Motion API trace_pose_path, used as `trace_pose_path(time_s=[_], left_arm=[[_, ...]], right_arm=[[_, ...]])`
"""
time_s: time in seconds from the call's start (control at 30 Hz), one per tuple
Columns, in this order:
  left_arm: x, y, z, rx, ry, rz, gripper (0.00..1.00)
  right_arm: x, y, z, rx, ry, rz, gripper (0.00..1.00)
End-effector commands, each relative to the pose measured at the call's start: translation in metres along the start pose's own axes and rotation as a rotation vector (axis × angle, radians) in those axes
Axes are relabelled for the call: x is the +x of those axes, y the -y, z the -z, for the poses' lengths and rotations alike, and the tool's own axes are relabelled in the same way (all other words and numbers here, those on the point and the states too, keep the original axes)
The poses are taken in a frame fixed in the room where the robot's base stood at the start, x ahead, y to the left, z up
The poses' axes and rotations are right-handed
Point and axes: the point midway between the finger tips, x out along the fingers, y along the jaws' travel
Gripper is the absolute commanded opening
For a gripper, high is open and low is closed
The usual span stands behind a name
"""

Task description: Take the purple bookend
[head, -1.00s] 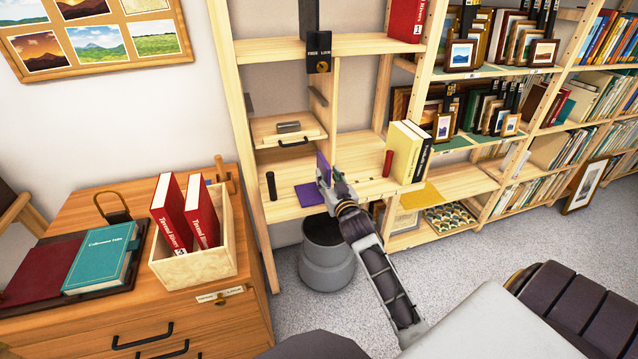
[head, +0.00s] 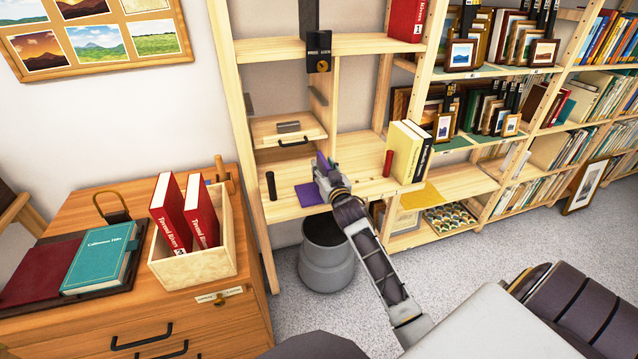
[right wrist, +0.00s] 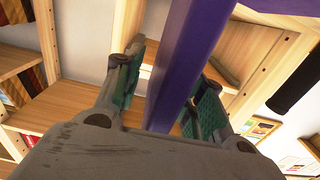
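The purple bookend stands on the wooden shelf board, its flat base (head: 309,194) lying on the wood and its upright plate partly hidden by my right gripper (head: 325,170). In the right wrist view the upright plate (right wrist: 181,70) runs between the two green-padded fingers of my right gripper (right wrist: 168,95). The fingers are apart, with a gap showing between the left finger and the plate. The right finger looks close to the plate; I cannot tell whether it touches. My left gripper is not in view.
On the same shelf board are a black cylinder (head: 271,186), a red cylinder (head: 388,163) and pale yellow books (head: 404,152). A small drawer (head: 287,130) is above. A grey bin (head: 327,262) stands below. A dresser with a wooden box (head: 196,266) of red books is at the left.

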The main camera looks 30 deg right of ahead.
Motion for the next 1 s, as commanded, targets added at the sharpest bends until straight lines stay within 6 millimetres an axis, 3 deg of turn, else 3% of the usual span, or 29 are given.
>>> trace_pose_path(time_s=[0.27, 0.57, 1.0], left_arm=[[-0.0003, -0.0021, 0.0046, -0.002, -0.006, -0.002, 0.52], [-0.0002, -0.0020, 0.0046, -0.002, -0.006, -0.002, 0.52], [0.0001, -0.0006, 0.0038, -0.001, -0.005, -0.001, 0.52]], right_arm=[[-0.0001, 0.0000, 0.0000, 0.000, 0.000, 0.000, 0.39], [-0.0002, 0.0000, 0.0000, 0.000, 0.000, 0.000, 0.01], [0.0000, 0.0002, 0.0024, 0.000, -0.005, 0.001, 0.00]])
